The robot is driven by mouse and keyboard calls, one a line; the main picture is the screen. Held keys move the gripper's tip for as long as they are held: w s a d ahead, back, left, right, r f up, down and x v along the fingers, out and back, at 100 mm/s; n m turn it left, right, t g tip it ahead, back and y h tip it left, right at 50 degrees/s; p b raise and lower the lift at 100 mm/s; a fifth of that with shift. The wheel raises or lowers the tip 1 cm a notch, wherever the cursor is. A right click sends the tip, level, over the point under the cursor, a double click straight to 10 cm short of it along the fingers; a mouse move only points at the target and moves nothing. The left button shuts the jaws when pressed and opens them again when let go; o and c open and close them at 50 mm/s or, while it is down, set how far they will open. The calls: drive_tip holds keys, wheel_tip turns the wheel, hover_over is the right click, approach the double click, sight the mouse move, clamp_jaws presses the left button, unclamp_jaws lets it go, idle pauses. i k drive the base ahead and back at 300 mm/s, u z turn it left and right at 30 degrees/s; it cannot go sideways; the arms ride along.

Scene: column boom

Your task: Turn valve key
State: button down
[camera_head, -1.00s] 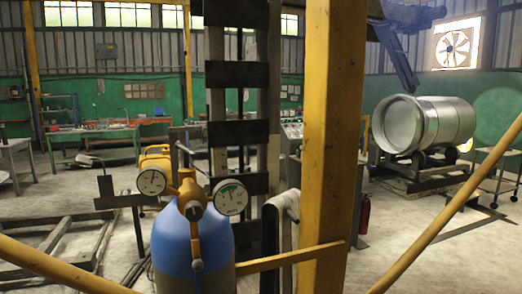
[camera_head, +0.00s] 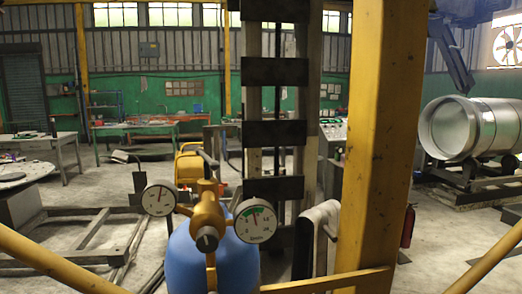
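A blue gas cylinder (camera_head: 240,262) stands upright at the bottom centre, its lower part cut off by the frame edge. A brass regulator (camera_head: 208,213) sits on its top, with a round white gauge (camera_head: 159,200) on the left and another white gauge (camera_head: 255,222) with a green band on the right. A dark round knob (camera_head: 207,239) faces me on the regulator's front. My gripper is not in view.
A thick yellow post (camera_head: 382,130) stands right of the cylinder, with a yellow bar (camera_head: 325,281) running low beside it. A dark slatted column (camera_head: 276,130) rises behind. Metal frames (camera_head: 85,255) lie on the left floor. A large silver drum (camera_head: 470,128) rests at right.

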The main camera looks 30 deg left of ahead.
sight(207, 168)
drive_tip(key=u, duration=0.2)
drive_tip(key=i, duration=0.65)
drive_tip(key=u, duration=0.55)
